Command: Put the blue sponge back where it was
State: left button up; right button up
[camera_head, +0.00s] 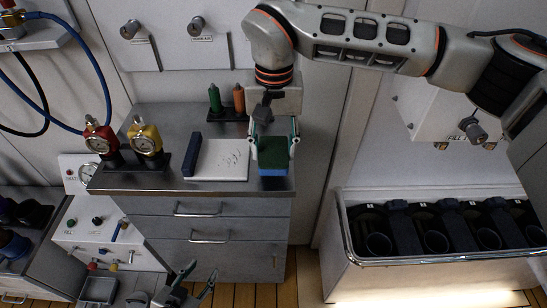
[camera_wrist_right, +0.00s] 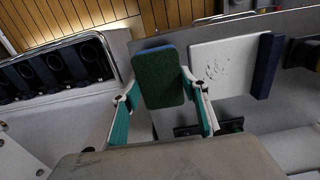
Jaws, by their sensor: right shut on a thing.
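The sponge (camera_head: 273,158) has a dark green top and a blue underside. My right gripper (camera_head: 273,142) is shut on its two sides, over the right front part of the grey cabinet top (camera_head: 240,186). In the right wrist view the sponge (camera_wrist_right: 163,80) sits between the teal fingertips (camera_wrist_right: 163,98), green face towards the camera. I cannot tell whether the sponge touches the cabinet top. My left gripper (camera_head: 191,284) is low in front of the cabinet, open and empty.
A white board with scribbles (camera_head: 220,160) and a dark blue bar (camera_head: 192,155) lies left of the sponge. Red (camera_head: 100,140) and yellow (camera_head: 146,140) gauges stand further left. A green and an orange marker (camera_head: 239,98) stand behind. A bin of dark holders (camera_head: 440,262) is at right.

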aim_at(273, 150)
jog(key=shift+f, duration=1.85)
jog(key=o, duration=1)
jog(key=shift+f, duration=0.1)
notch_tip(273, 150, up, 12)
jog(key=shift+r, duration=0.15)
